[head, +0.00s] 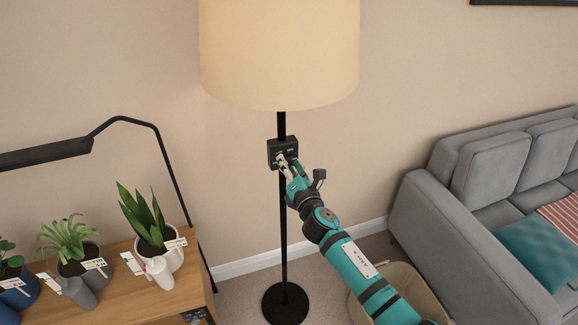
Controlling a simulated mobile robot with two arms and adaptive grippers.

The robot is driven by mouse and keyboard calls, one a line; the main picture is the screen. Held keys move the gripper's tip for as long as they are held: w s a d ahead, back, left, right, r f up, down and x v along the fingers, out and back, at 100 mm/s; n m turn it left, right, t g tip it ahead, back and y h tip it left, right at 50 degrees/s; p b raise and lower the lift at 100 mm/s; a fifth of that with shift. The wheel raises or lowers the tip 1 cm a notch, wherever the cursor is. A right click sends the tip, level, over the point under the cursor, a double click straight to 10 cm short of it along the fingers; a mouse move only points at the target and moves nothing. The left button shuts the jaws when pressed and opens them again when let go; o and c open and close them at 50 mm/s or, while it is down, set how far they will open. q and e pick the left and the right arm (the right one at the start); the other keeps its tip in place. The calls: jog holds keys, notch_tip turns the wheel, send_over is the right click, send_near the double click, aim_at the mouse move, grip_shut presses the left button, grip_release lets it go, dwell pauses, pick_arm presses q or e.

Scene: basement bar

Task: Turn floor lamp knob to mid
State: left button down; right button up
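The floor lamp has a cream shade (280,60) that looks lit, a thin black pole (284,235) and a round black base (285,303). A small black control box (275,148) is fixed to the pole below the shade. My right gripper (283,162) is at the front of this box, with its fingertips at or very near the knob. The fingers hide the knob, so its setting cannot be read. I cannot tell whether the fingers are closed on it. My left gripper is not in the view.
A wooden table (150,305) with several potted plants (150,225) and a black desk lamp (50,152) stands at the left. A grey sofa (450,240) is at the right. A beige basket (415,285) sits on the floor beneath my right arm.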

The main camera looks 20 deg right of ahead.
grip_shut()
jog(key=shift+m, duration=0.4)
jog(key=m+b, duration=0.1)
jog(key=m, duration=0.9)
jog(key=shift+f+m+b, duration=0.1)
jog(key=shift+m+b, duration=0.2)
jog(key=shift+m, duration=0.1)
jog(key=shift+o, duration=1.7)
grip_release()
